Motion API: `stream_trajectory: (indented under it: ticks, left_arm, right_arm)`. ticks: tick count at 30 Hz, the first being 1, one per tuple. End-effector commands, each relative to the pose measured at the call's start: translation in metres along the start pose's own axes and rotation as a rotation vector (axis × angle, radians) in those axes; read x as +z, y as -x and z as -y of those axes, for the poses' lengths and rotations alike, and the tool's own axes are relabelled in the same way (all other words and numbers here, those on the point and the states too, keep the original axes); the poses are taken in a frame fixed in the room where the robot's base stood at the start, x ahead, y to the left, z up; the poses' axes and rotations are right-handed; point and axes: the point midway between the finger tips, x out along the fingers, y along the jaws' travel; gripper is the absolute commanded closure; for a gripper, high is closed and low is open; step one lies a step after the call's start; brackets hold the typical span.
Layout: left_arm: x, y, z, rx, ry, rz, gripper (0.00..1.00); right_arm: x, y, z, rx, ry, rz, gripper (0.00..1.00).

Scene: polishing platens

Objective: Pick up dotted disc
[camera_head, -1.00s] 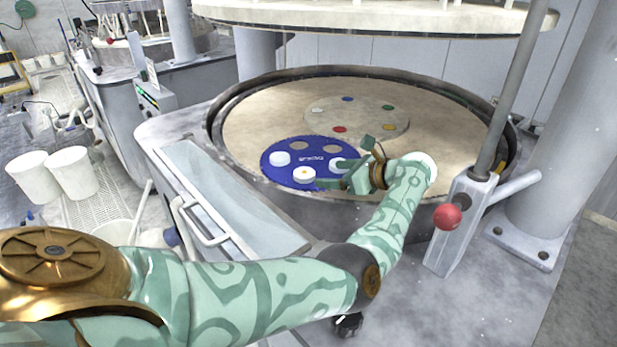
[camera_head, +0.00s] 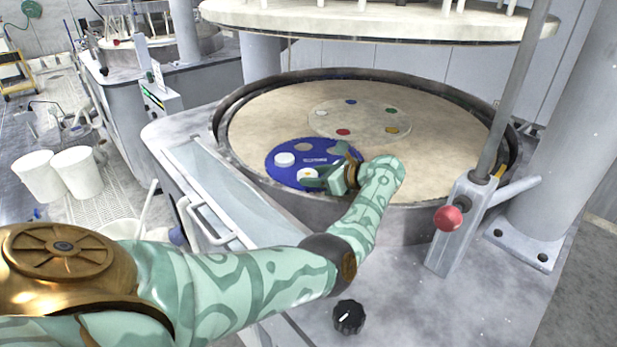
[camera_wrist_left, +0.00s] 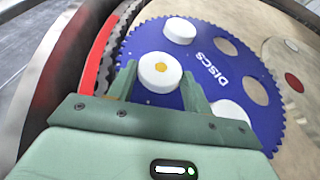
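The dotted disc (camera_head: 306,174) is a thick white puck with a yellow dot on top. It lies on the blue toothed carrier (camera_head: 280,151) marked "DISCS", near its front edge. My left gripper (camera_head: 320,168) is open, low over the carrier. In the left wrist view, the dotted disc (camera_wrist_left: 160,74) lies at the tips of the gripper's two fingers (camera_wrist_left: 161,84), with a finger on either side; I cannot tell whether they touch it. The fingers cover part of the carrier. My right gripper is not in view.
A plain white disc (camera_wrist_left: 180,30) sits beyond the dotted one, and another (camera_wrist_left: 231,112) lies by the right finger. The carrier has empty holes. A clear plate with coloured spots (camera_head: 360,119) lies further back on the tan platen (camera_head: 440,150), inside a raised rim.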

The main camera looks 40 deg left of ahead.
Motion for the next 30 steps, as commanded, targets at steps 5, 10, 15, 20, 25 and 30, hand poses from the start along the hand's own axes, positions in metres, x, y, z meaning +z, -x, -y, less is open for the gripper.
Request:
stream_trajectory:
  ticks: [5,10,15,20,25,30]
  left_arm:
    - [-0.007,-0.002,-0.002,0.005,-0.005,-0.013,0.75]
    - [-0.006,-0.001,-0.002,0.005,-0.005,-0.014,0.75]
    - [0.01,0.006,-0.002,0.003,-0.002,-0.012,0.75]
    - [0.045,0.012,-0.014,0.003,0.002,-0.009,0.75]
    - [0.091,0.012,-0.044,0.002,0.006,-0.008,0.75]
    - [0.115,-0.001,-0.081,0.003,0.001,-0.006,0.75]
  right_arm:
    - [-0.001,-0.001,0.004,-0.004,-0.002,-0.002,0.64]
    - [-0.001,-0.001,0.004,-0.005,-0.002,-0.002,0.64]
    - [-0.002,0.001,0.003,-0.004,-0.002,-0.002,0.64]
    - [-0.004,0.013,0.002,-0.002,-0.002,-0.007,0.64]
    - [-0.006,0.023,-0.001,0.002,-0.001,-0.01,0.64]
    - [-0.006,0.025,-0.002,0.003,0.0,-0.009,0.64]
